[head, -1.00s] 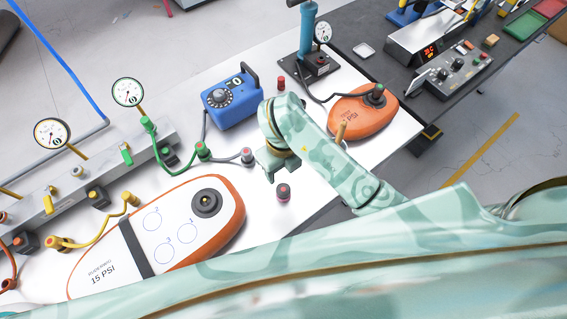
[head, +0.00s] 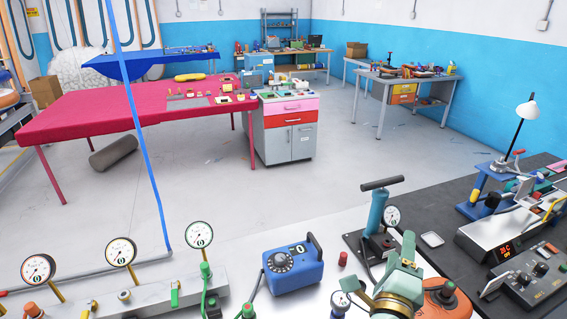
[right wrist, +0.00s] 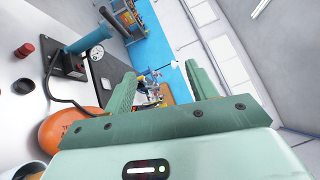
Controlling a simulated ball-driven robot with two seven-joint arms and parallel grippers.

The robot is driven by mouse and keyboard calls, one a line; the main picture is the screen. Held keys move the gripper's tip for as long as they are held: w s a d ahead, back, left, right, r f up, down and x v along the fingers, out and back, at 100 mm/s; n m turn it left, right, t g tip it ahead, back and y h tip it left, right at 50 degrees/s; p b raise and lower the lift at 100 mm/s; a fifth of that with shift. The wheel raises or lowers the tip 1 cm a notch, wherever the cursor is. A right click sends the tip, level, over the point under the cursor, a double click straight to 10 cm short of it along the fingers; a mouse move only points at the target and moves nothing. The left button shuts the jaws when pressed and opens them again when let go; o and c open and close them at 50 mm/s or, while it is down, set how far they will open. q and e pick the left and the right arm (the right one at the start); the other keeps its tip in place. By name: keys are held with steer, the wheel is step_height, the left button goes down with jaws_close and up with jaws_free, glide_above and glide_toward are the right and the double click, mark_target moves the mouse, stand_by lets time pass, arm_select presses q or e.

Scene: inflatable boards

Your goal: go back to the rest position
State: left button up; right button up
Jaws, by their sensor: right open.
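My right gripper (head: 380,272) is pale green and stands low in the head view, right of the blue pump box. In the right wrist view its two fingers (right wrist: 160,82) are spread apart with nothing between them. It is raised above the white table, beside the hand pump. My left gripper is not in view.
A blue pump box (head: 293,268) and a teal hand pump (head: 377,212) stand on the white table. Gauges (head: 121,251) line the left. Open floor lies beyond.

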steer(key=s+a+r+n+t+y, duration=0.2)
steer(key=a+n+y, duration=0.4)
steer(key=n, duration=0.4)
steer(key=s+a+r+n+t+y, duration=0.2)
steer(key=s+a+r+n+y, duration=0.15)
steer(key=n+y, duration=0.55)
step_height(320, 180, down, 8)
steer(key=s+a+n+g, duration=0.2)
steer(key=n+g, duration=0.4)
steer(key=n, duration=0.4)
steer(key=s+d+f+n+g+h, duration=0.2)
steer(key=s+d+f+g+h, duration=0.3)
steer(key=d, duration=0.4)
steer(key=s+d+f+n+g+h, duration=0.1)
steer(key=s+d+f+g+h, duration=0.2)
steer(key=s+d+f+h, duration=0.45)
steer(key=s+a+f+g+y+b, duration=0.1)
steer(key=s+f+g+y+b, duration=0.15)
steer(key=f, duration=1.35)
steer(key=s+a+f+g+y+b, duration=0.2)
steer(key=f+b, duration=0.1)
steer(key=f, duration=1.4)
steer(key=s+f+m+g+b, duration=0.2)
steer(key=s+f+m+b, duration=0.1)
steer(key=s+f, duration=1.4)
steer(key=shift+s+d+y+b, duration=0.3)
steer(key=shift+s+y+b, duration=0.1)
steer(key=shift+s, duration=0.5)
